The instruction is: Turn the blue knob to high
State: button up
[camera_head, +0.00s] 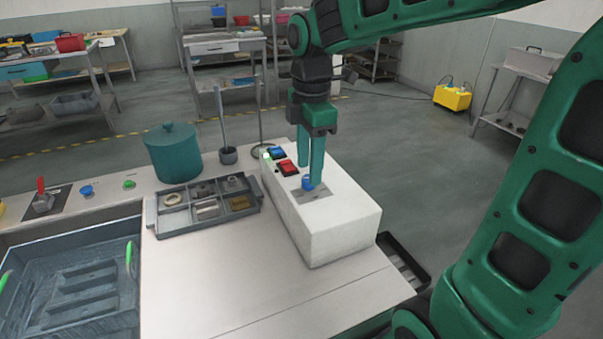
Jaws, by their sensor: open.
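A small blue knob (308,183) stands on a grey plate (314,196) on top of a white box (340,222). My gripper (310,175) points straight down over the white box. Its two green fingers are apart, with nothing seen held between them. The nearer fingertip is right beside the knob and partly covers it. I cannot tell whether it touches. The knob's pointer and the level marks are too small to read.
The box also carries a red switch (288,168) and a blue part (276,153). A sorting tray (207,221), a teal canister (172,152) and a grey basin (85,235) are to the left. Another blue knob (86,190) is on the counter. The front counter is clear.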

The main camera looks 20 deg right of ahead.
jog(key=shift+f, duration=1.3)
jog(key=shift+c, duration=0.3)
